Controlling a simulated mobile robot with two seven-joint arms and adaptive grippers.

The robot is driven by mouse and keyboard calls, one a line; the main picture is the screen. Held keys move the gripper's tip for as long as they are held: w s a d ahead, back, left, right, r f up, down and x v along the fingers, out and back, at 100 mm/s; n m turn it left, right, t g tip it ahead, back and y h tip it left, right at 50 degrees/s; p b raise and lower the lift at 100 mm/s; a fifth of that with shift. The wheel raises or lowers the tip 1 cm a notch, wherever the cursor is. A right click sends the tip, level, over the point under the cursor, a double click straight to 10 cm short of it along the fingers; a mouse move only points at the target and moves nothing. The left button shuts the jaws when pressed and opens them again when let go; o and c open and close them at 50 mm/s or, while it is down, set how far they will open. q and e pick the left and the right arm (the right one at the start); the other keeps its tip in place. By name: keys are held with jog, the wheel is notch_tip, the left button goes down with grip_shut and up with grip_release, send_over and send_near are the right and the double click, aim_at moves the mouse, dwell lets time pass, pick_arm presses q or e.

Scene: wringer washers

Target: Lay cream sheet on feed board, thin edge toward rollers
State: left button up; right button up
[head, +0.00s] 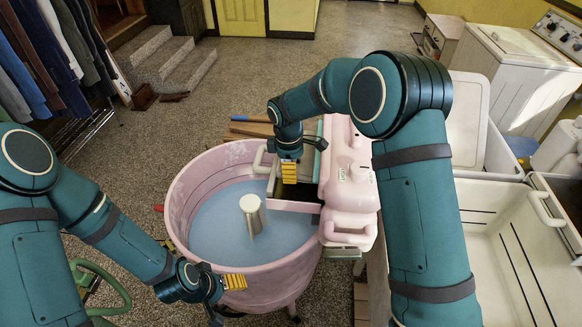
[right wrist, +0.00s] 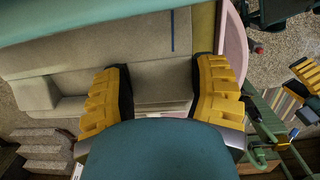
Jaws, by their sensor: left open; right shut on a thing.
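My right gripper (head: 289,172) is over the wringer side of the pink washer, beside the pink wringer head (head: 350,180). In the right wrist view its yellow fingers (right wrist: 163,100) are shut on the cream sheet (right wrist: 130,55), a pale folded piece spreading beyond the fingertips. In the head view the gripper and arm hide most of the sheet. A dark recessed surface with a pink edge, apparently the feed board (head: 297,204), lies just below the gripper. I cannot tell whether the sheet touches it. My left gripper (head: 234,282) is open and empty at the tub's front rim.
The pink tub (head: 200,172) holds bluish water and a cream agitator (head: 251,212). White rinse tubs (head: 500,240) stand to the right, a white washer (head: 515,65) behind them. A clothes rack is at the left, with grey steps (head: 165,58) behind. Open floor lies beyond the tub.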

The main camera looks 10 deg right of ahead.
jog(key=shift+f+b, duration=1.3)
jog(key=shift+f, duration=0.65)
jog(key=shift+f+b, duration=0.35)
jog(key=shift+f, duration=0.2)
jog(key=o, duration=1.4)
jog(key=shift+c, duration=0.2)
jog(key=r, duration=0.8)
jog(key=a+r, duration=0.1)
jog(key=r, duration=0.3)
jog(key=shift+r, duration=0.1)
